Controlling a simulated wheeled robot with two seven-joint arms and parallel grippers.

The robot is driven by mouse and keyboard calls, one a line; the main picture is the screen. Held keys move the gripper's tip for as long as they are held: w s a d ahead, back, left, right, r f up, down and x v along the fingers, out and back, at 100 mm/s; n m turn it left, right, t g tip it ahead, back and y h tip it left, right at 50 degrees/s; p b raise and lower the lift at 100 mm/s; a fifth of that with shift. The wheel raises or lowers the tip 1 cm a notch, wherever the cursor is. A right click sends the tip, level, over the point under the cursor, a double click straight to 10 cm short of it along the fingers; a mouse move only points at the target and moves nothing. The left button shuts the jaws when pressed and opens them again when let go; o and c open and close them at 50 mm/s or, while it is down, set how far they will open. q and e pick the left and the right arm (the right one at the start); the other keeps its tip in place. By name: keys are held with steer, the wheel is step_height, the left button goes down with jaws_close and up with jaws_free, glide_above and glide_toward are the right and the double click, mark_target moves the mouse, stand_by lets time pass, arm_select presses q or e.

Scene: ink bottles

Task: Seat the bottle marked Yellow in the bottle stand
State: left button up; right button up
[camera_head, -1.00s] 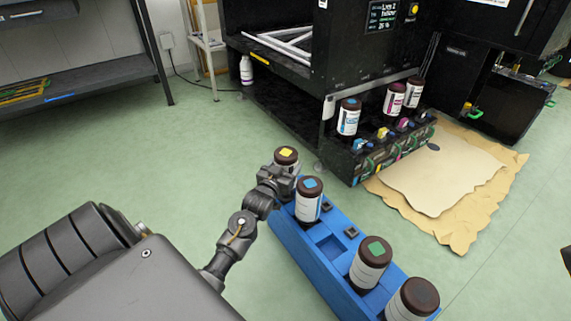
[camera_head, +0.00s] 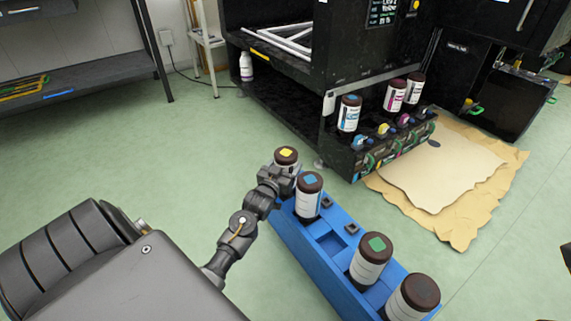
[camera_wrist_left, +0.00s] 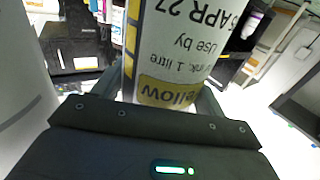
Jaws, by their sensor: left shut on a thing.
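My left gripper (camera_head: 283,172) is shut on the Yellow bottle (camera_head: 286,156), which has a dark brown cap with a yellow square on top. The bottle is upright at the far end of the blue rack; whether its base is clear of the rack is hidden. In the left wrist view the bottle's label (camera_wrist_left: 172,60), with part of the word "Yellow" upside down, is between the fingers. The black bottle stand (camera_head: 400,148) at the printer's foot holds a cyan-labelled bottle (camera_head: 348,116), a magenta-labelled bottle (camera_head: 395,97) and another bottle (camera_head: 414,88). A gap lies between the cyan and magenta bottles.
The blue rack (camera_head: 329,245) holds a blue-marked bottle (camera_head: 308,200) close beside my gripper, a green-marked bottle (camera_head: 370,262) and a plain-capped bottle (camera_head: 413,298). Brown paper (camera_head: 450,190) lies before the printer. Green floor is clear left of the rack.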

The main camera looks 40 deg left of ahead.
stand_by(0.4)
arm_select(q)
steer(key=shift+f, duration=0.35)
steer(key=o, duration=1.3)
steer(key=shift+o, duration=0.5)
steer(key=shift+f, duration=0.15)
steer(key=shift+s, duration=0.15)
